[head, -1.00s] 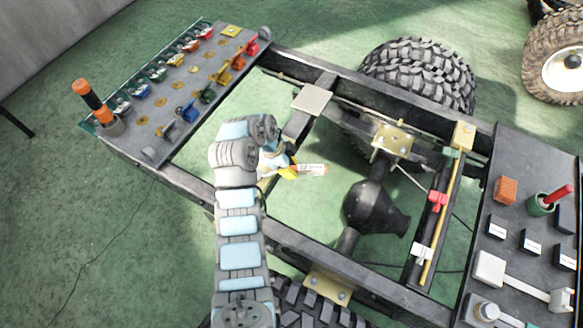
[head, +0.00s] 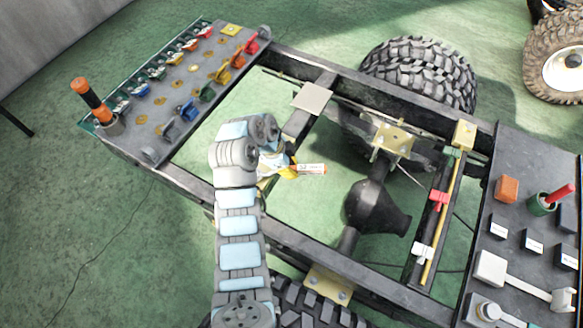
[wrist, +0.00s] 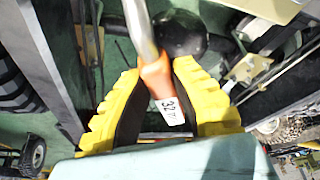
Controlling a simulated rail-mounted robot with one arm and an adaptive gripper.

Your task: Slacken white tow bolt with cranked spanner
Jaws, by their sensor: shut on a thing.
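My gripper (head: 290,170) hangs over the open middle of the chassis frame. In the wrist view its yellow padded fingers (wrist: 157,75) are closed around an orange handle (wrist: 155,78) with a white label reading 32. A bare metal shaft (wrist: 140,30) runs from the handle out of the top of the picture, so its far end is hidden. I take this to be the cranked spanner; its labelled handle end (head: 313,169) shows right of my gripper in the head view. I cannot make out which part is the white tow bolt.
A panel (head: 150,150) with several coloured clips and an upright orange-black tool (head: 90,98) is at the left. A dark panel (head: 510,205) with blocks and a red-handled tool (head: 553,195) is at the right. Frame rails (head: 310,62), an axle housing (head: 375,207) and tyres (head: 420,75) surround my gripper.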

